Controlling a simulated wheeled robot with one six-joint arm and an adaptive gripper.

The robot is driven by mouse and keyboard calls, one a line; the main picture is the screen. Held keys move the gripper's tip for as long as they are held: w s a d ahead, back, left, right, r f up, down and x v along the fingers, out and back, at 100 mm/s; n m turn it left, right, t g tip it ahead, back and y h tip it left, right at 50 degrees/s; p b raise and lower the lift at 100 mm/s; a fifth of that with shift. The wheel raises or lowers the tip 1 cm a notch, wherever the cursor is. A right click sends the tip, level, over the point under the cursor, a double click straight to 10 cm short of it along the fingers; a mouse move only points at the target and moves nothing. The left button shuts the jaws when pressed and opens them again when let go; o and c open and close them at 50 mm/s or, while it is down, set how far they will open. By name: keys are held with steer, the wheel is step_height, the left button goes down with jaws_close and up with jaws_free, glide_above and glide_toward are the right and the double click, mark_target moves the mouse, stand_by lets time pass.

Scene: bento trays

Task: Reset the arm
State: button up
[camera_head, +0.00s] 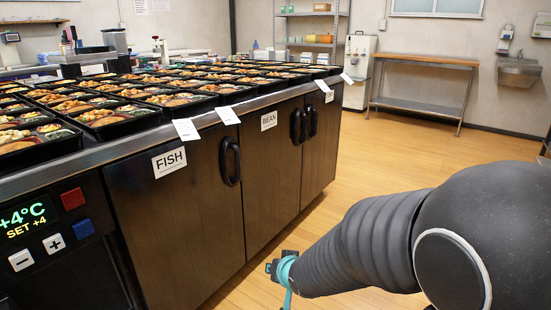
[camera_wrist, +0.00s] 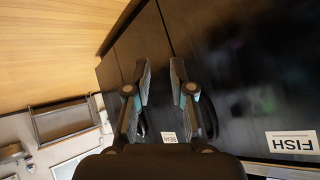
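My arm (camera_head: 370,240) reaches in from the right of the head view, low over the floor in front of the counter. In the wrist view my gripper (camera_wrist: 160,70) has its two fingers apart with nothing between them, so it is open and empty. The fingers point toward the dark cabinet doors, and the FISH label (camera_wrist: 293,143) lies to their right. The fingertips are not clear in the head view.
A dark refrigerated counter (camera_head: 190,230) carries rows of filled bento trays (camera_head: 115,117). Its doors have black handles (camera_head: 229,162) and FISH and BEAN labels. The wooden floor (camera_head: 400,145) is clear toward a wooden-topped bench (camera_head: 428,60).

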steer(key=s+d+r+g+h+p, duration=0.1)
steer(key=s+d+r+h, duration=0.2)
steer(key=s+d+r, duration=0.65)
steer(key=s+d+r+g, duration=0.1)
steer(key=s+d+r, duration=0.2)
steer(key=s, duration=0.4)
steer(key=s+d+r+g+p, duration=0.1)
steer(key=s+d+r, duration=0.2)
steer(key=s, duration=0.4)
steer(key=shift+s+r, duration=0.15)
steer(key=shift+r, duration=0.25)
steer(key=shift+a, duration=0.15)
